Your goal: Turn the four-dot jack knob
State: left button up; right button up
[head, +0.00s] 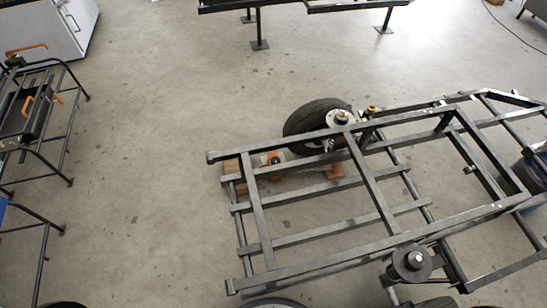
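A dark metal frame (262,222) with several crossbars lies across the right half of the head view. A low orange device (272,169) with a small dark round part shows under its far left corner, beside a wooden block. It may be the jack, but I cannot tell. I cannot make out a knob with four dots. Another orange piece (334,171) lies a little to the right, under the frame. A black wheel (305,118) stands at the frame's far side, with a small yellow part (371,110) close by. Neither of my grippers is in view.
A dark rack (62,93) with orange handles stands at the left, near a white cabinet (50,25). Another dark frame (330,7) stands at the top. A round hub (412,260) sits at the near side of the main frame. The concrete floor (150,180) left of it is clear.

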aim_at(275, 160)
jog(key=z, duration=0.3)
jog(key=i+j+z, duration=0.15)
jog(key=j+z, duration=0.3)
jog(key=j, duration=0.35)
jog(key=j+z, duration=0.4)
jog(key=j, duration=0.35)
